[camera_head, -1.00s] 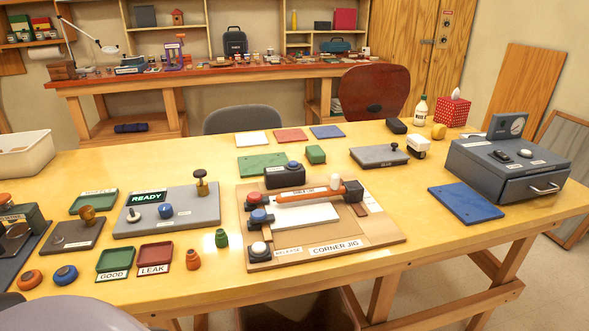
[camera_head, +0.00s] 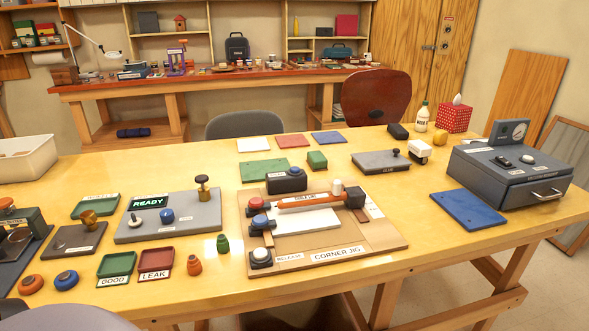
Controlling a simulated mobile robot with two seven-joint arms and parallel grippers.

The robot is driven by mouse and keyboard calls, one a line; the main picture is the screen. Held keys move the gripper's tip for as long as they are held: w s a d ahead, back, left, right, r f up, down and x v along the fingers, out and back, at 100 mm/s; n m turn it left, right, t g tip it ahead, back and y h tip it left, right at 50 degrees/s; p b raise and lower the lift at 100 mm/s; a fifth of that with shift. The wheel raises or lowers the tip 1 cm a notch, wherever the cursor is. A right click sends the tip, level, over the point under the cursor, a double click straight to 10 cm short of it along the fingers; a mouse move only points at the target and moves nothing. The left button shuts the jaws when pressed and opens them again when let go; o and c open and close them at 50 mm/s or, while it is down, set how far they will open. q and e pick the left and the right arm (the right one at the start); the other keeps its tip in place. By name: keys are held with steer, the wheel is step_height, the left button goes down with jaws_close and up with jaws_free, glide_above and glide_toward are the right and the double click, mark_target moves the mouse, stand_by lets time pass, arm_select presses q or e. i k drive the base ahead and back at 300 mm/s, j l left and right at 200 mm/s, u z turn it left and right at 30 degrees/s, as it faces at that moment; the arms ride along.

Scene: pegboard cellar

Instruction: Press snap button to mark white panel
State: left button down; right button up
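The white panel (camera_head: 305,221) lies flat on the brown corner jig (camera_head: 390,238), partly under an orange bar (camera_head: 310,202). The jig has a red button (camera_head: 257,204) and a blue button (camera_head: 259,221) at its left end. A white button (camera_head: 261,255) sits at the front left beside a "RELEASE" label. No mark shows on the panel. Neither gripper is in view.
A grey block with a "READY" display (camera_head: 148,202) stands left of the jig. Green (camera_head: 116,264) and red (camera_head: 155,260) trays lie in front of it. A blue panel (camera_head: 468,209) and a grey drawer box (camera_head: 510,175) are at right. Yellow table surface is free between jig and blue panel.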

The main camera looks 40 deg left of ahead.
mark_target(293, 169)
steer(key=i+l, duration=0.85)
steer(key=i, duration=0.15)
steer(key=u, duration=1.25)
